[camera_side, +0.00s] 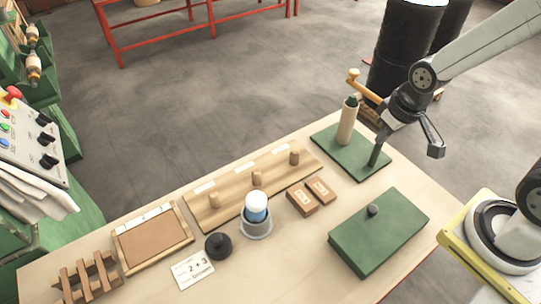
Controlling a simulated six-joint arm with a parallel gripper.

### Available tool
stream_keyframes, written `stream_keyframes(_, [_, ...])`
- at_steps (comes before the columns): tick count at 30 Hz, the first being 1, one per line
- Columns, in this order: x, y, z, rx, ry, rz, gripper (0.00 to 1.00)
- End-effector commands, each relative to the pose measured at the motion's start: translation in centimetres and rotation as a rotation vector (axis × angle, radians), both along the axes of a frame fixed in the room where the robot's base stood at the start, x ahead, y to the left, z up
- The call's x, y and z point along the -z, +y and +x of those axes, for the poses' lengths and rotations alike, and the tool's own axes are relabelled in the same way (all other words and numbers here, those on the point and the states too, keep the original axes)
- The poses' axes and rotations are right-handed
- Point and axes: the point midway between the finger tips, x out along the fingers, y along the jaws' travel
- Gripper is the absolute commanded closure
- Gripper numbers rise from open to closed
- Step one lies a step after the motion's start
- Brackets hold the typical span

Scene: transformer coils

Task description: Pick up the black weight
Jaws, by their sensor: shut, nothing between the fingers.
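The black weight (218,246) is a round, dark disc with a small knob on top. My gripper (436,149) is shut and empty. It hangs above the right back side of the table, beside the green winding stand and far to the right of the weight. Nothing covers the weight.
A green winding stand (323,138) with a coil and crank stands at the back right. A green box (378,232) is at the right front.

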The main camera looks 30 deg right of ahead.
Motion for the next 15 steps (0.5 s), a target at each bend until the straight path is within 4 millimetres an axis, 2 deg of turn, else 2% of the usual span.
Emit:
stream_keyframes(7, [0.0, 0.0, 0.0, 0.0, 0.0, 0.0, 1.0])
stream_keyframes(8, [0.0, 0.0, 0.0, 0.0, 0.0, 0.0, 0.94])
stream_keyframes(15, [0.0, 0.0, 0.0, 0.0, 0.0, 0.0, 0.17])
